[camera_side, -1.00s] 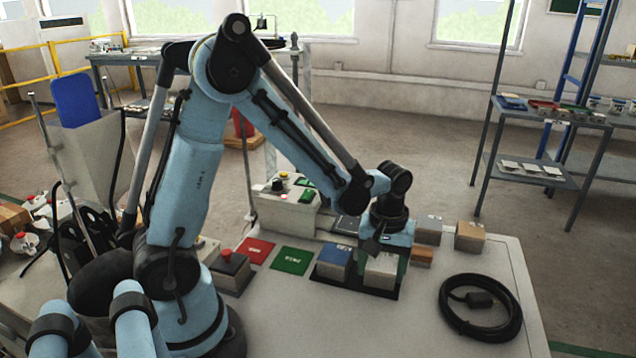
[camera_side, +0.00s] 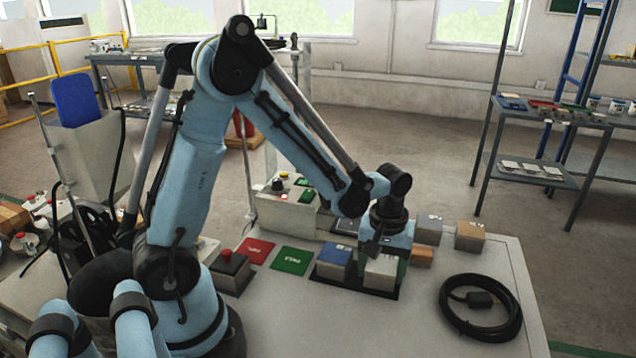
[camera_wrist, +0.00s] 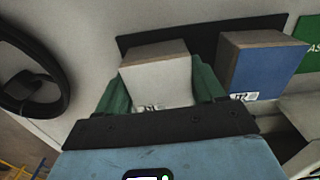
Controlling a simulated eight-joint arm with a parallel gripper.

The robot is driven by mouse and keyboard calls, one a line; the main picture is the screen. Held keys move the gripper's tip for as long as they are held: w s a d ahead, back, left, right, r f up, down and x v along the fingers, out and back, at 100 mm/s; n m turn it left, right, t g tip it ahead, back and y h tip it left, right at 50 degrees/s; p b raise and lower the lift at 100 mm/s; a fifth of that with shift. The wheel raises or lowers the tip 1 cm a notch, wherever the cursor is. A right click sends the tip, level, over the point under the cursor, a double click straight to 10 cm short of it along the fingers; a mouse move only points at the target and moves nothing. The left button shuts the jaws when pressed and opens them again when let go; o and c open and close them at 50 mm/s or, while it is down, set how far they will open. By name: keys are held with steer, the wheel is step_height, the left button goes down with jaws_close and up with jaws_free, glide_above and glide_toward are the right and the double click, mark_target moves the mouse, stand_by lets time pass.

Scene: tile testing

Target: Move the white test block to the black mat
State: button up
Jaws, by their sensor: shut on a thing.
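The white test block (camera_side: 381,272) is between the green fingers of my gripper (camera_side: 386,256), which is shut on it. In the wrist view the white block (camera_wrist: 157,80) sits upright between the two fingers (camera_wrist: 160,92). It is over the right part of the black mat (camera_side: 346,285) in the side view. Whether its base touches the mat is hard to tell. The mat's far edge also shows in the wrist view (camera_wrist: 205,27). A blue block (camera_side: 334,259) stands on the mat beside the white one, with a small gap; it also shows in the wrist view (camera_wrist: 258,68).
A green pad (camera_side: 291,261) and a red pad (camera_side: 255,251) lie left of the mat. A grey block (camera_side: 429,229) and a tan block (camera_side: 470,236) stand behind right. A coiled black cable (camera_side: 481,307) lies at right. The table front is clear.

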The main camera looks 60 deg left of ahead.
steer(key=o, duration=1.4)
steer(key=shift+o, duration=0.3)
steer(key=shift+r, duration=2.95)
steer(key=s+r+m+t, duration=0.7)
steer(key=m, duration=0.2)
steer(key=shift+d+r, duration=0.15)
steer(key=shift+d, duration=0.2)
